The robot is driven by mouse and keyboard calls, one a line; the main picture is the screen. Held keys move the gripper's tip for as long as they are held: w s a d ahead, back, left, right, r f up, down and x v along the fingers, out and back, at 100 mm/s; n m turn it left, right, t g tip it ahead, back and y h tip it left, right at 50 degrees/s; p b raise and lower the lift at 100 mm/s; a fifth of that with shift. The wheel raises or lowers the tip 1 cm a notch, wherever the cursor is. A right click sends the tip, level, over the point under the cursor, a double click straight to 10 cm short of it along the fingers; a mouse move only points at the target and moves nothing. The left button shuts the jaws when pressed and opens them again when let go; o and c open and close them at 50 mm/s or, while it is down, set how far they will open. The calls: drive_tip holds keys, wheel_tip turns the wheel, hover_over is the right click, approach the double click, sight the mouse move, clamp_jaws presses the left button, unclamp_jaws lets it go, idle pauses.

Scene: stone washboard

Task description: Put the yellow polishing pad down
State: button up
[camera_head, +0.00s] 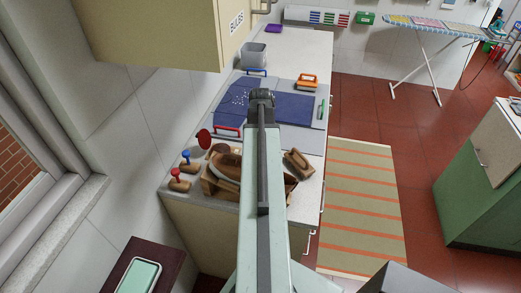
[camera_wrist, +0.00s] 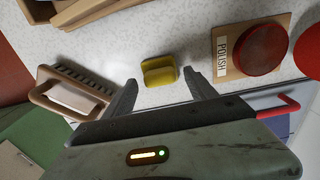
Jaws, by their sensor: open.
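The yellow polishing pad (camera_wrist: 159,71) lies on the speckled pale counter (camera_wrist: 185,30) in the wrist view. My gripper (camera_wrist: 160,77) is open, with its two dark fingers apart on either side of the pad's near end. No finger visibly grips the pad. Whether the fingers touch it I cannot tell. In the head view my arm reaches over the counter and my gripper (camera_head: 262,95) is at its far end; the pad is not visible there.
A wooden brush (camera_wrist: 75,95) lies left of the pad. A red round pad (camera_wrist: 261,48) sits on a board marked POLISH (camera_wrist: 222,58) to the right. A red handle (camera_wrist: 280,108) is nearby. Bare counter surrounds the yellow pad.

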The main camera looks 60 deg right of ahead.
wheel_tip(320, 180, up, 11)
drive_tip(key=p, duration=0.9)
drive_tip(key=shift+f, duration=0.2)
drive_tip(key=shift+f, duration=0.1)
